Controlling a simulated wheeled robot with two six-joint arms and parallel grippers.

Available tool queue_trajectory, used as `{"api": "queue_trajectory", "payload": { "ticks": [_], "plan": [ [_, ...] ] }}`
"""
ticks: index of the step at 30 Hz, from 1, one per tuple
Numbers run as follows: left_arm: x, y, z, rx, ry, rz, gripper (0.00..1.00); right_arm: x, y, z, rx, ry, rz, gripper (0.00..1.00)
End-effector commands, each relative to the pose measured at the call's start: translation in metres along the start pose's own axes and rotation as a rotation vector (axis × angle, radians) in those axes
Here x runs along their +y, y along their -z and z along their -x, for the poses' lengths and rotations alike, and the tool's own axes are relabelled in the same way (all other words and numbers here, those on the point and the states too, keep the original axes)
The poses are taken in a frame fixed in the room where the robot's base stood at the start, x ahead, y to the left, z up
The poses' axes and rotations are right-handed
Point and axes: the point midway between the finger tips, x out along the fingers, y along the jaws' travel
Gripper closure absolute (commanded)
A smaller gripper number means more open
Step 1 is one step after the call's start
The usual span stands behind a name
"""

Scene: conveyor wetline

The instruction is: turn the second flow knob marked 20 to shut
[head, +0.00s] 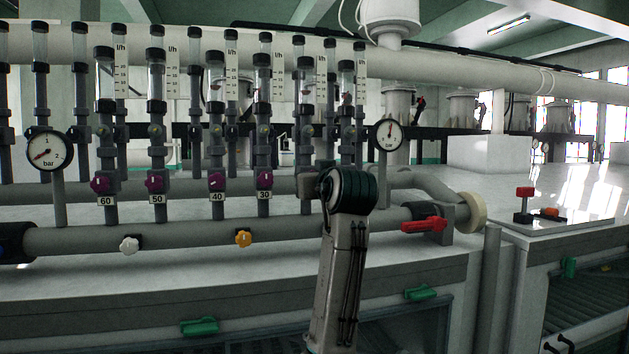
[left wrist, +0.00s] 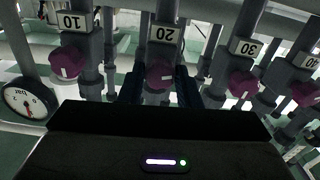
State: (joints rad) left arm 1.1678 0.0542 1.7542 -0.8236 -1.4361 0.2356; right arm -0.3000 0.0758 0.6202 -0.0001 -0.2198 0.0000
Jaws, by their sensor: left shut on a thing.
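The knob marked 20 (left wrist: 158,73) is purple with a white mark, and sits in the middle of the left wrist view by its label plate (left wrist: 165,35). My left gripper (left wrist: 160,84) has one dark finger on each side of this knob and is shut on it. In the head view my left arm stands in front of the row and hides this knob and the fingers. The exact angle of the knob's mark is hard to read. My right gripper is not in view.
Purple knobs marked 10 (left wrist: 67,63) and 30 (left wrist: 242,84) flank it closely. A pressure gauge (head: 388,134) and a red lever valve (head: 425,225) are to the right.

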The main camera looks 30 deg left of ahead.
Motion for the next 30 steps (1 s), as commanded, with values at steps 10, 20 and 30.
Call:
{"api": "queue_trajectory", "payload": {
  "ticks": [10, 20, 30],
  "plan": [
    [0.000, -0.001, 0.000, 0.000, 0.000, -0.170, 0.93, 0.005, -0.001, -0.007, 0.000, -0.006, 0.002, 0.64],
    [0.000, -0.001, 0.000, -0.001, 0.000, -0.475, 0.93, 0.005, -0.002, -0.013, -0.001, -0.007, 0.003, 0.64],
    [0.000, 0.000, 0.000, -0.001, 0.000, -0.797, 0.93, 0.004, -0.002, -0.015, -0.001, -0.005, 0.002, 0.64]
  ]
}}
